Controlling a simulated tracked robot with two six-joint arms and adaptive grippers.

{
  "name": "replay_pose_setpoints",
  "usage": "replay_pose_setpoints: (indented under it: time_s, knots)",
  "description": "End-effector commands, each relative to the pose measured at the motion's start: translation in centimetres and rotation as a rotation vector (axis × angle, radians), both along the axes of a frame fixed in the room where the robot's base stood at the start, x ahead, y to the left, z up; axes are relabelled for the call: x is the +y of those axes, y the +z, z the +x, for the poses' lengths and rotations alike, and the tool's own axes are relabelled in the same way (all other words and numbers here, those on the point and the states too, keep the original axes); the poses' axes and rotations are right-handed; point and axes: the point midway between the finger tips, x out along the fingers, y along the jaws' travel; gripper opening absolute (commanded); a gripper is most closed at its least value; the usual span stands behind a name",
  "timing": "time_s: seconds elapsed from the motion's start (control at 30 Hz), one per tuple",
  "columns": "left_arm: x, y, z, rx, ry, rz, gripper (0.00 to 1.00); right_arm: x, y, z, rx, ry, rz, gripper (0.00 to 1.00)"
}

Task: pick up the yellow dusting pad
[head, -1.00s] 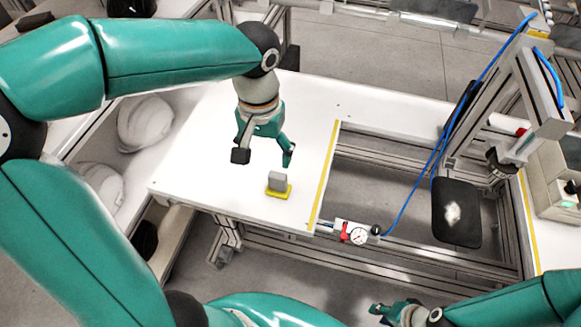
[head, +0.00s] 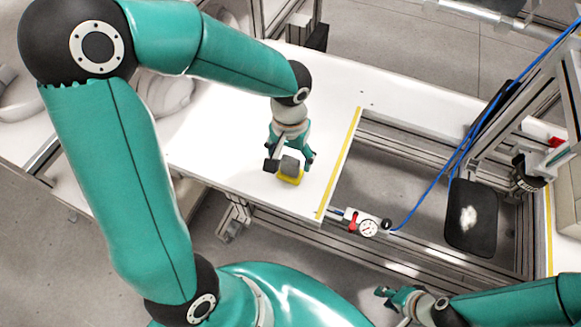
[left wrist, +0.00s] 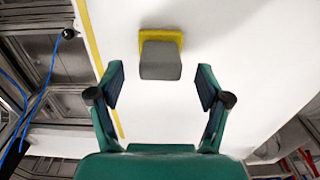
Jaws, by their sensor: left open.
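The yellow dusting pad (head: 290,178) lies on the white table, with a grey block-shaped grip (head: 290,165) on top of it. In the left wrist view the pad's yellow base (left wrist: 162,36) shows behind the grey grip (left wrist: 160,61), ahead of and between the fingertips. My left gripper (head: 290,163) is open, with its fingers close to the pad on either side in the head view. It also shows open and empty in the left wrist view (left wrist: 160,88), apart from the pad. My right gripper (head: 388,297) is at the lower right, away from the table; its jaws are too small to judge.
The white table (head: 225,150) has a yellow edge stripe (head: 340,160). Beyond it are a metal frame, a pressure gauge (head: 367,228), a blue hose (head: 440,165) and a black pad with a white patch (head: 470,218). White helmet shells (head: 165,92) lie at the left.

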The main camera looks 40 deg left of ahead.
Motion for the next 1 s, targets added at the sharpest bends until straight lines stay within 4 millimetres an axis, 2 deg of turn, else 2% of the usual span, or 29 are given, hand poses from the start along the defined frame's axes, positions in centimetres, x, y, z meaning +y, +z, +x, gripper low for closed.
replay_pose_setpoints:
  time_s: [0.17, 0.4, 0.7, 0.77, 1.0]
  knots:
    - [0.0, -1.4, 0.0, 0.006, 0.001, 0.0, 0.77, 0.0, 0.4, 0.0, 0.0, 0.0, 0.0, 0.31]
    - [0.1, -4.7, 0.2, 0.005, -0.001, -0.001, 0.77, 0.0, 0.7, 0.0, 0.0, 0.0, 0.0, 0.31]
    - [0.0, -5.3, 0.3, 0.002, -0.001, -0.001, 0.77, 0.0, 0.7, 0.0, 0.0, 0.0, 0.0, 0.31]
    - [0.0, -5.3, 0.3, 0.002, -0.001, -0.001, 0.69, 0.0, 0.7, 0.0, 0.0, 0.0, 0.0, 0.31]
    - [0.0, -5.2, 0.3, 0.001, -0.001, -0.001, 0.29, 0.0, 0.7, 0.0, 0.0, 0.0, 0.0, 0.31]
